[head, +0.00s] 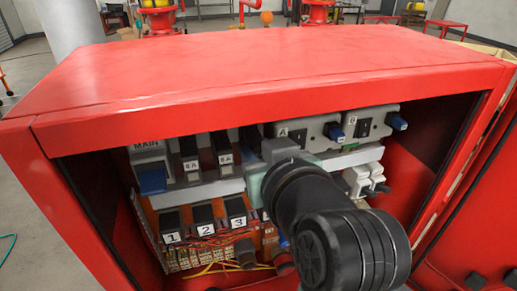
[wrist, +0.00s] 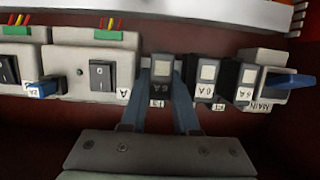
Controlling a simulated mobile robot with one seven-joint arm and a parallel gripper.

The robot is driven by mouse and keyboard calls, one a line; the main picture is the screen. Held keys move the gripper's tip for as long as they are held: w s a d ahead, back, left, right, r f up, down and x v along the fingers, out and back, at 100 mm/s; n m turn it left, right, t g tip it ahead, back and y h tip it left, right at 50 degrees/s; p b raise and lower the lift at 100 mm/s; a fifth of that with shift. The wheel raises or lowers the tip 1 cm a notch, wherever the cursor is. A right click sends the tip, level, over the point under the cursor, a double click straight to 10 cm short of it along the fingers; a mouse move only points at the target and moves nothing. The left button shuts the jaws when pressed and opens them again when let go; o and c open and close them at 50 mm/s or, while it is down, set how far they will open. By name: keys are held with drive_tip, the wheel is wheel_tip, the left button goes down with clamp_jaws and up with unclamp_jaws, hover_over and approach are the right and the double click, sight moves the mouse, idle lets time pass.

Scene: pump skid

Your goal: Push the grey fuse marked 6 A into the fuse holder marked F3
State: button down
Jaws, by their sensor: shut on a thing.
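The grey fuse (wrist: 162,74), with a light square and a 6 A marking, is between the two blue fingers of my gripper (wrist: 164,84) in the wrist view. The gripper is shut on it. The fuse is at the fuse holder F3, whose small label (wrist: 157,103) shows just below it. It lines up with the row of fuses; how deep it sits cannot be told. In the head view my gripper (head: 266,165) reaches into the red cabinet, and my arm hides the held fuse and most of F3.
Two similar 6 A fuses (wrist: 206,78) (wrist: 244,82) stand close beside it, then the MAIN switch (wrist: 275,80). Module A (wrist: 97,70) is on the other side. Numbered relays (head: 203,212) sit below in the head view. The red cabinet's top edge (head: 270,125) overhangs the opening.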

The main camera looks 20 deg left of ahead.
drive_tip(key=shift+w+a, duration=0.15)
drive_tip(key=c, duration=0.6)
unclamp_jaws()
drive_tip(key=shift+b+v, duration=2.9)
drive_tip(key=shift+v, duration=3.55)
